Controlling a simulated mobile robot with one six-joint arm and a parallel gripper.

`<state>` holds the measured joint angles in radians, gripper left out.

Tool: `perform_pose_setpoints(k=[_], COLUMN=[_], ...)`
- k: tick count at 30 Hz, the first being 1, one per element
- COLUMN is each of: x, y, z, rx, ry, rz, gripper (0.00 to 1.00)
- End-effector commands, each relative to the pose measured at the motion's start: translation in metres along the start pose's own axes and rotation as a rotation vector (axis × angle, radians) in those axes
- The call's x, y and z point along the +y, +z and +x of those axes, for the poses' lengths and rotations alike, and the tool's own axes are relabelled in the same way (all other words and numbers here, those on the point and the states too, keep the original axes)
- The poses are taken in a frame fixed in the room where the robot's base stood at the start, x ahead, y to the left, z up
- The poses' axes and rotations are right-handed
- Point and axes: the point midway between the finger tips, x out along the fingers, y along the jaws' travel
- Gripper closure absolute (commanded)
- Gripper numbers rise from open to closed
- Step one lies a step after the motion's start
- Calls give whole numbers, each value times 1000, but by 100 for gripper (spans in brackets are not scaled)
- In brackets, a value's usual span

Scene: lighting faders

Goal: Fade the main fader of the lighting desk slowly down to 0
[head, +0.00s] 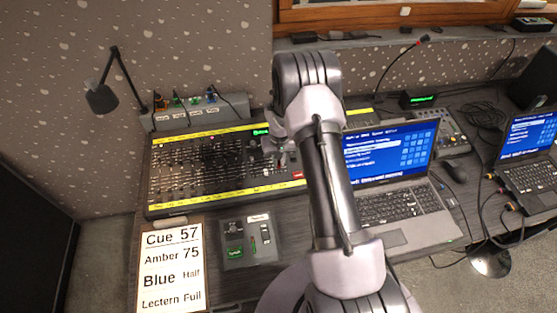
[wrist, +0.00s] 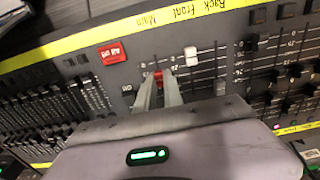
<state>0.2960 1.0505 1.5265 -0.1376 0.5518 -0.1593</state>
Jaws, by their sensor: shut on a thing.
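The lighting desk (head: 222,150) is a wide black board with rows of faders and yellow label strips. My gripper (head: 280,152) is over its right part. In the wrist view my gripper (wrist: 160,84) is shut on a red fader cap (wrist: 158,77), which I take to be the main fader. The strip above reads Back, Front, Main. A white fader cap (wrist: 190,53) stands just right of the fingers, nearer the strip. The fingers hide the lower part of the red cap's slot, so its exact scale value cannot be read.
A red button (wrist: 112,53) lies left of the fingers. Black faders fill both sides. In the head view a laptop (head: 390,160) stands right of my arm, a cue sheet (head: 172,268) and a small box (head: 250,238) in front, a lamp (head: 102,97) at the back left.

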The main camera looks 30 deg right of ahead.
Motion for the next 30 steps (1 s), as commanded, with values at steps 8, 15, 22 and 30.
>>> perform_pose_setpoints(k=[8, 15, 22, 30], x=[0, 0, 0, 0], y=[2, 3, 5, 7], z=[0, 0, 0, 0], rx=[-1, -1, 0, -1], ry=[0, 0, 0, 0], rz=[0, 0, 0, 0], gripper=[100, 100, 100, 100])
